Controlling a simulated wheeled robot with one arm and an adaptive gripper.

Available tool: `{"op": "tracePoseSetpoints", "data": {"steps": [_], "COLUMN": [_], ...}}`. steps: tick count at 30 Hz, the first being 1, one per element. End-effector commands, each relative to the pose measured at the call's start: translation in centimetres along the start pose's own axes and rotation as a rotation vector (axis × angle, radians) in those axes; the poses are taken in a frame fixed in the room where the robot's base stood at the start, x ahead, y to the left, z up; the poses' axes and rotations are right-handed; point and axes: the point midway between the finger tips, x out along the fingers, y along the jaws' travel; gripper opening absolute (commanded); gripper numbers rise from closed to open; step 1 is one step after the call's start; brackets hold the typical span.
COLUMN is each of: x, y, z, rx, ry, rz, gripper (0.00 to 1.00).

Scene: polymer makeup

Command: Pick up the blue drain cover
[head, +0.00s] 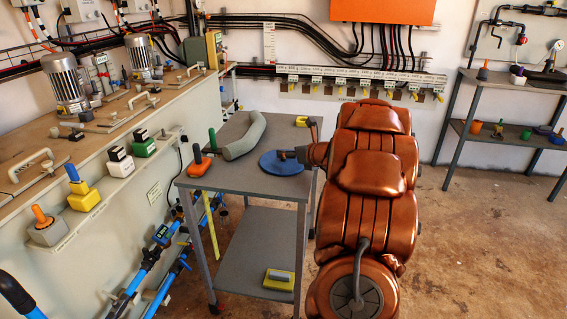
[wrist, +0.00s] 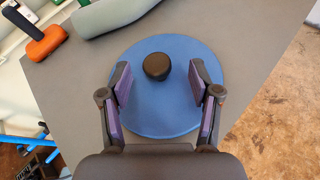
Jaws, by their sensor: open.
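The blue drain cover (head: 282,166) is a flat blue disc lying on the grey table (head: 236,178). In the wrist view the drain cover (wrist: 160,112) has a round dark knob (wrist: 157,66) at its centre. My gripper (wrist: 158,80) is open above the disc, with one finger on each side of the knob and a gap on both sides. In the head view my gripper (head: 304,155) reaches over the disc from the right, and my arm hides part of the disc's right side.
A lower shelf (head: 250,245) holds a yellow-grey block (head: 279,279). A workbench with motors (head: 62,84) stands at left.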

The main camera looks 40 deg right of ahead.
Motion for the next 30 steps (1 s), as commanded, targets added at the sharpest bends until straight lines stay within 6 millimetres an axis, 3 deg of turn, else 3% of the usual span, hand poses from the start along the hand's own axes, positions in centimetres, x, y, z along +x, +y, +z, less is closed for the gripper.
{"op": "tracePoseSetpoints", "data": {"steps": [10, 21, 30], "x": [3.3, 4.0, 4.0], "y": [0.3, 0.3, 0.3], "z": [-0.4, -0.3, -0.4], "rx": [-0.005, -0.002, -0.002], "ry": [0.001, 0.0, 0.0], "rz": [0.0, 0.0, 0.0], "gripper": [0.63, 0.63, 0.34]}}
